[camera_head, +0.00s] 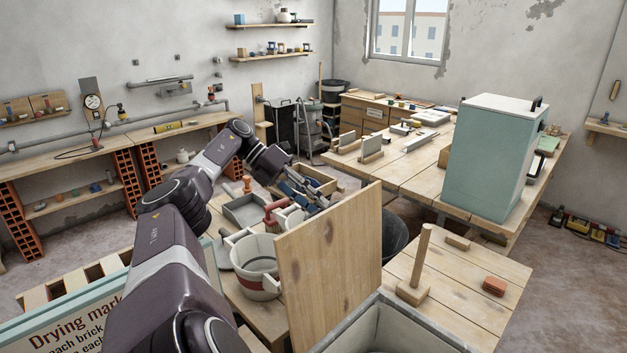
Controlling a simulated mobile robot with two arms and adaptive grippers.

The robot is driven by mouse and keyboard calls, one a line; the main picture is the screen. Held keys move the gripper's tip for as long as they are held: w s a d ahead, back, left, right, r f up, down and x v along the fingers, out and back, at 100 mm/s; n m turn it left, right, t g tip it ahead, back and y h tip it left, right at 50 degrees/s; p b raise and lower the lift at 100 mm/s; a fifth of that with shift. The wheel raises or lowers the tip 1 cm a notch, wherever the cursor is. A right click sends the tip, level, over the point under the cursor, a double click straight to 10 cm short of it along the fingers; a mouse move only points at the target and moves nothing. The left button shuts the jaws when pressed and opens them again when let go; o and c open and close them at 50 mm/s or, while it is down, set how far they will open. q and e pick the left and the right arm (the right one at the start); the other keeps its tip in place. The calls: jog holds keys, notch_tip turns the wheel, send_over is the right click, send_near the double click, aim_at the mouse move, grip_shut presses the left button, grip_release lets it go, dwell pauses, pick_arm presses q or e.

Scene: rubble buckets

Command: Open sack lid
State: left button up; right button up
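A flat wooden panel (330,262) stands nearly upright at the left side of an open grey-rimmed box (372,325) at the bottom edge. It looks like that box's raised lid; the join between them is not clear. Only part of the box's pale inside shows, and no sack can be made out. My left arm comes in from the lower left. My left gripper (303,196) is beyond the panel, over the bench with the trays, apart from the panel. It is small, and its finger opening cannot be made out. My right gripper is not in view.
A white-and-red bucket (256,266) and a grey tray (246,211) stand on the bench left of the panel. A tall green box (489,165) stands behind.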

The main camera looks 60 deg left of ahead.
pick_arm(q)
notch_tip(320, 180, up, 9)
dwell(0.7)
jog(key=shift+f, duration=0.1)
dwell(0.5)
